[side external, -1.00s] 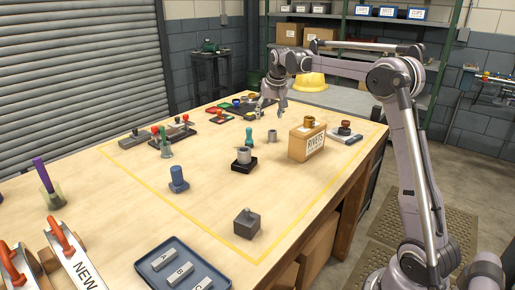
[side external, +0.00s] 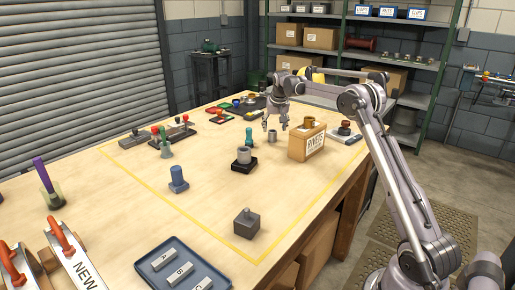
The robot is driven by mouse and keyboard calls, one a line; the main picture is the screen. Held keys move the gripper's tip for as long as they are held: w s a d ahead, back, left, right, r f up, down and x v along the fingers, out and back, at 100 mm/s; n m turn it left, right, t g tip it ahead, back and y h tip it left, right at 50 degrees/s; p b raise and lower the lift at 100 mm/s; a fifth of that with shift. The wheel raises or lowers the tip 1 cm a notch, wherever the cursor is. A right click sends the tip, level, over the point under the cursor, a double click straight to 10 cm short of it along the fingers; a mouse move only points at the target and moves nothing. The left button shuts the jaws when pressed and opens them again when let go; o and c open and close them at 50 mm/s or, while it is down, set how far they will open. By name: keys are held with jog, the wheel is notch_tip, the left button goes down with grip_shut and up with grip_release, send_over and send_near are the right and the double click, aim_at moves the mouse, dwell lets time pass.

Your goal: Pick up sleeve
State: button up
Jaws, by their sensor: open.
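A small grey hollow cylinder (side external: 272,136), which looks like the sleeve, stands upright on the wooden table toward the back. My gripper (side external: 275,126) points down with its fingers apart, close to the cylinder in the picture. Whether the fingers are above it or behind it I cannot tell. No contact is visible, and nothing is between the fingers. Another pale ring-like part (side external: 244,154) sits on a black base in front, and a brass-coloured cylinder (side external: 309,122) is on top of the RIVETS box; either could also be called a sleeve.
The RIVETS box (side external: 307,143) stands just right of the grey cylinder. A teal peg-like part (side external: 249,136) stands close on its left. A blue part (side external: 178,180) and a dark grey block (side external: 247,223) stand nearer the front. The table between them is clear.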

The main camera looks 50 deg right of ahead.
aim_at(272, 136)
jog(key=shift+w+x, duration=0.2)
jog(key=shift+x, duration=2.05)
grip_shut()
